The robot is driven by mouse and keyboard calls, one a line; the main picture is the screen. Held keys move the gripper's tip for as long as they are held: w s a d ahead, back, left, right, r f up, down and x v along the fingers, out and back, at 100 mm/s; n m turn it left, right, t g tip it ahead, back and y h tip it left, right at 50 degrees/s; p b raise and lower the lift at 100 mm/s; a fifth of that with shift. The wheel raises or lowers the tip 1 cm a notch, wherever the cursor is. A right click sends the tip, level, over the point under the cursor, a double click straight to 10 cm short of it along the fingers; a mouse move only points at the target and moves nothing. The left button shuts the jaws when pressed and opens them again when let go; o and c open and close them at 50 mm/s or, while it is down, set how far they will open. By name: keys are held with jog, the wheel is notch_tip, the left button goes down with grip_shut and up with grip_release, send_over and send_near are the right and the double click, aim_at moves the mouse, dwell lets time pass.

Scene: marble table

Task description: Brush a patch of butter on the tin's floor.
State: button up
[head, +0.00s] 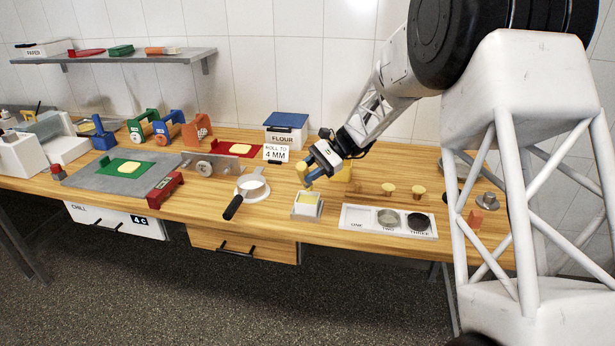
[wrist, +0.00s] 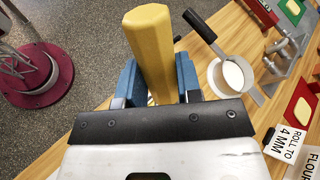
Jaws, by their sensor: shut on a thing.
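My gripper (head: 311,174) is shut on a yellow-handled tool (wrist: 152,45), which I take to be the brush. It also shows in the head view (head: 301,171). Its working end is hidden. My gripper (wrist: 157,78) has blue fingers on either side of the handle. To the right is a white tray (head: 356,226) marked ONE, TWO, THREE, with a grey round tin (head: 388,218) and a black round one (head: 419,222).
A white pan (head: 252,190) with a black handle stands left of the box. A ROLL TO 4 MM sign (head: 276,154) and a FLOUR bin (head: 287,131) stand behind. Small yellow-topped pieces (head: 418,190) stand behind the tray. A grey board (head: 122,172) lies at left.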

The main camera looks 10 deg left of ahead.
jog(key=shift+r, duration=1.85)
jog(key=w+d+m+t+y, duration=0.2)
jog(key=w+d+m+t, duration=0.8)
jog(key=d+m+t, duration=0.25)
jog(key=w+d+m+t+h, duration=0.2)
jog(key=d+m+t+h, duration=0.7)
jog(key=d, duration=1.3)
jog(key=m+h, duration=0.3)
jog(key=m, duration=0.1)
jog(key=shift+w+d, duration=0.35)
jog(key=shift+f+m, duration=0.2)
jog(key=shift+m, duration=0.05)
